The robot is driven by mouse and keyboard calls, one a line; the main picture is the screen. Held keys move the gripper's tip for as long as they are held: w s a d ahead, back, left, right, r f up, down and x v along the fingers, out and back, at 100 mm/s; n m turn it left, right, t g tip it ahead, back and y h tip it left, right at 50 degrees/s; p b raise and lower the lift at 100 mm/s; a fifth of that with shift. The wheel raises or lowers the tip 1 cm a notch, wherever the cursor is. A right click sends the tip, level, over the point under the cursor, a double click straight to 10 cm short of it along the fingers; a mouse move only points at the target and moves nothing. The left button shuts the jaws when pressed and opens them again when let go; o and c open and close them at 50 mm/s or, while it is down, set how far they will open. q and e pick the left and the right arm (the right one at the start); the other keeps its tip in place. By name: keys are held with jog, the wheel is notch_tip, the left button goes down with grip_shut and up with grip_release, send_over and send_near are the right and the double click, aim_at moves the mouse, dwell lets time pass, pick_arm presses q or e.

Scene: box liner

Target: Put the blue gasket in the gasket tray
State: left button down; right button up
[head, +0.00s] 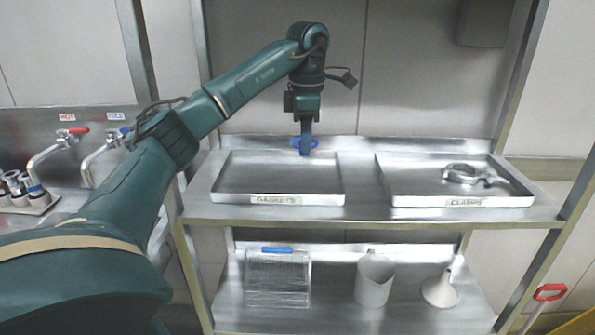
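The blue gasket (296,142) is a small ring at the fingertips of my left gripper (306,146). The gripper points down and looks shut on the ring, hiding part of it. Both are over the back edge of the tray labelled GASKETS (231,202) in the picture; the exact height above it is hard to tell. This tray is shallow, metal and looks empty. My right gripper is not in view.
A matching tray labelled CLAMPS (408,200) stands to the right, with metal clamps (470,174) in it. The lower shelf holds a wrapped box (278,278), a white jug (374,279) and a funnel (440,290). A sink with taps (58,145) is at left.

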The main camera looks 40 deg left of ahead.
pick_arm(q)
notch_tip(320, 180, down, 5)
jog(key=shift+s+a+f, duration=0.1)
jog(key=shift+s+f, duration=0.05)
jog(key=shift+f+p, duration=0.3)
jog(key=shift+f, duration=0.35)
notch_tip(320, 180, down, 3)
jog(key=shift+f, duration=0.3)
jog(key=c, duration=1.6)
grip_release()
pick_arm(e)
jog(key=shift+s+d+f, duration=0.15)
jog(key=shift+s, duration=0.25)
pick_arm(q)
jog(key=shift+r, duration=0.15)
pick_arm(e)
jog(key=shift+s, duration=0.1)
